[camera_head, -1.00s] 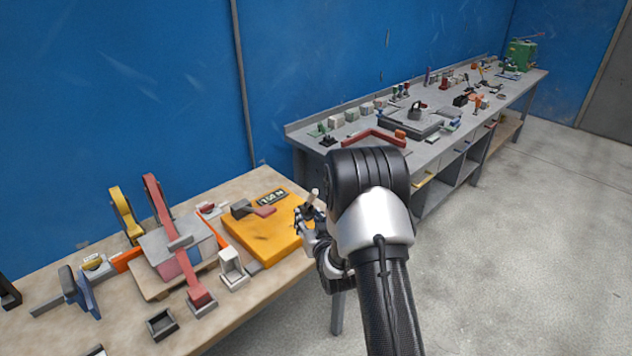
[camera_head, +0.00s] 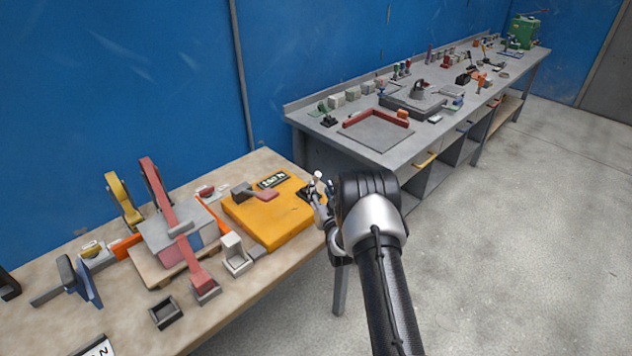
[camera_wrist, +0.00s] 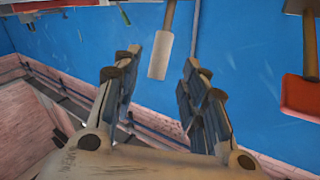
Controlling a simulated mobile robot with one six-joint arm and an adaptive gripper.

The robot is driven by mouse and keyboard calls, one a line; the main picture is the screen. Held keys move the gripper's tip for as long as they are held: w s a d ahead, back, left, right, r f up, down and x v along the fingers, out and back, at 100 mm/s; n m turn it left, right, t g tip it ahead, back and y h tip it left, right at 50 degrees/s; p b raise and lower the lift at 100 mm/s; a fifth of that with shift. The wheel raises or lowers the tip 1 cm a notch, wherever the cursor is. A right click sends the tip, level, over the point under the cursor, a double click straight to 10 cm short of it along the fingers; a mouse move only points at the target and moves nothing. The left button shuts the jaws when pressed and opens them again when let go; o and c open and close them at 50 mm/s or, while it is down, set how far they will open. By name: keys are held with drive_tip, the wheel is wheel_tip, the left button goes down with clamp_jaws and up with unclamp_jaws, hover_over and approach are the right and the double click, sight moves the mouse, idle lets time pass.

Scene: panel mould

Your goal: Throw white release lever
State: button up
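A small white lever (camera_head: 317,177) stands on a dark base at the right end of the orange panel box (camera_head: 262,228). In the wrist view a pale grip on a tan shaft, apparently the white lever (camera_wrist: 160,55), hangs from the top edge, in line with the gap between my fingers. My gripper (camera_wrist: 158,72) is open and empty, its fingers spread to either side of the grip. Whether they touch it I cannot tell. In the head view my gripper (camera_head: 322,212) is beside the lever, partly hidden by my arm.
A grey lever with a red grip (camera_head: 266,195) and a black-and-white label (camera_head: 273,180) are on the orange box. Left are a long red clamp bar (camera_head: 185,240), a yellow lever (camera_head: 122,198) and a white block (camera_head: 233,247). A grey workbench (camera_head: 375,132) stands behind; floor is clear at right.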

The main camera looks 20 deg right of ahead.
sight(317, 180)
drive_tip(key=w, duration=0.3)
drive_tip(key=w+d+b, duration=0.1)
drive_tip(key=w, duration=0.2)
drive_tip(key=shift+w+d, duration=0.15)
drive_tip(key=shift+w, duration=0.2)
drive_tip(key=shift+c, duration=0.5)
clamp_jaws()
